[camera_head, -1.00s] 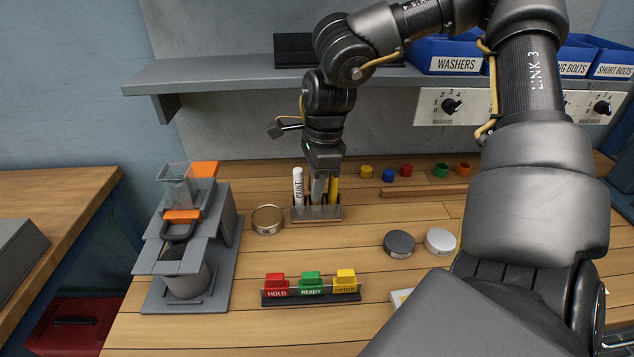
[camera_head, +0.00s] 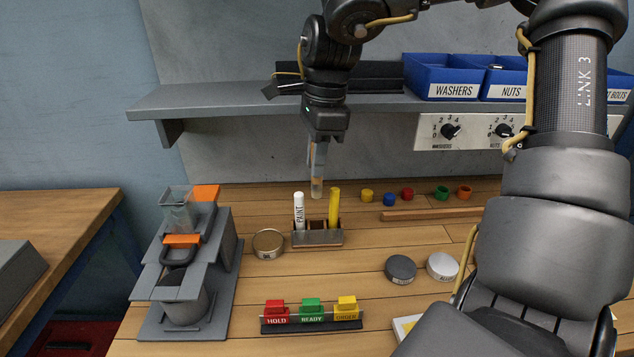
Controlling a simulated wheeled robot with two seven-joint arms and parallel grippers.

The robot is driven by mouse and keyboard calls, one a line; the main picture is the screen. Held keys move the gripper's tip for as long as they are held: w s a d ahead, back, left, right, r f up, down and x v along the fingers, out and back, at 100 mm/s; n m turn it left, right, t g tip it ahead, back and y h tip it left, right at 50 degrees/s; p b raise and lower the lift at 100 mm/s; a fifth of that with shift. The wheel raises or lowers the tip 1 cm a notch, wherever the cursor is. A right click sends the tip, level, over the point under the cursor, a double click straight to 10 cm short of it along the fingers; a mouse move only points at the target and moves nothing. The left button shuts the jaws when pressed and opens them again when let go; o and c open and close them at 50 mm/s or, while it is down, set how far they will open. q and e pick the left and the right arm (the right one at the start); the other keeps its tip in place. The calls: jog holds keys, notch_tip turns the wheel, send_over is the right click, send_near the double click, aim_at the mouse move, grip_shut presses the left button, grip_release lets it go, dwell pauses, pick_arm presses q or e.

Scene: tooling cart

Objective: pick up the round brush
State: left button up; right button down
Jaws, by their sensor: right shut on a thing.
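My right gripper (camera_head: 318,180) is shut on a slim upright thing, taken to be the round brush, and holds it in the air above the holder. The fingers hide most of it, and only a little brownish colour shows between them. The small holder (camera_head: 318,240) stands on the bench below. It has a white PAINT marker (camera_head: 299,212) in its left slot and a yellow stick (camera_head: 334,208) in its right slot. The middle of the holder looks empty. My left gripper is not in view.
A round tin (camera_head: 268,243) stands left of the holder, and a grey stepped stand (camera_head: 222,265) is further left. Coloured HOLD, READY and ORDER blocks (camera_head: 311,312) are in front. A shelf (camera_head: 230,101) with blue bins (camera_head: 440,75) is behind. Two round lids (camera_head: 400,268) lie right.

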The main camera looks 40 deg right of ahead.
jog(key=shift+r, duration=3.15)
